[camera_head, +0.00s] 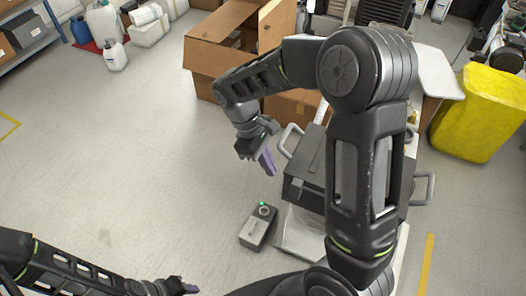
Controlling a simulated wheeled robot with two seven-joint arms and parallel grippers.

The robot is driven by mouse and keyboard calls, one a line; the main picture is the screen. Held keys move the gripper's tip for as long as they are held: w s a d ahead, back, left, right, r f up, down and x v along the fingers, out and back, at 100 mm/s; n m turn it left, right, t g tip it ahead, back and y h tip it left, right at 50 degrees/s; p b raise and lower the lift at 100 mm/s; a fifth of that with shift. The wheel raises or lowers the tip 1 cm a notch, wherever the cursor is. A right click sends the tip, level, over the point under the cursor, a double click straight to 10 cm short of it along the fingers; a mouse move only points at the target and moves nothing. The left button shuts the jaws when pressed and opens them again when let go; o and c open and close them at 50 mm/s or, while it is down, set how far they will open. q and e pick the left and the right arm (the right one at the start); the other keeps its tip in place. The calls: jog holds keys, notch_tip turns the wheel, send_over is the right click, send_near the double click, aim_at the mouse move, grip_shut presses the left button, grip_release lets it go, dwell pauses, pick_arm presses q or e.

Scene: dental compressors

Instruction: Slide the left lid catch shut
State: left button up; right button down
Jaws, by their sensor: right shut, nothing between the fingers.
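A dark case (301,168) with pale loop handles stands right of centre; its right part is hidden behind my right arm. I cannot make out the left lid catch at this size. My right gripper (266,161), with purple fingers, is shut and empty. It points down just left of the case's left handle (289,141), and I see no clear contact. My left gripper (188,287) is low at the bottom edge, far from the case; whether its fingers are apart is too small to tell.
A small grey box with a green light (258,228) is on the floor left of the case. Open cardboard boxes (213,62) stand behind. A yellow bin (482,112) is at the right. White jugs (117,56) are at the back left. The left floor is clear.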

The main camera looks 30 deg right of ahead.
aim_at(302, 184)
jog(key=shift+s+d+f+p, duration=0.2)
jog(key=shift+s+d, duration=0.45)
jog(key=shift+s, duration=0.25)
jog(key=shift+s+d+f+p, duration=0.1)
jog(key=shift+s+d+f, duration=0.1)
jog(key=shift+s+d, duration=0.55)
jog(key=shift+s+a, duration=0.1)
jog(key=shift+s, duration=0.1)
jog(key=s+d, duration=0.1)
jog(key=s, duration=0.1)
jog(key=s+d+p, duration=0.1)
jog(key=s, duration=0.1)
jog(key=shift+d+r, duration=0.1)
jog(key=shift+d, duration=0.25)
jog(key=shift+s, duration=0.1)
jog(key=shift+d, duration=0.1)
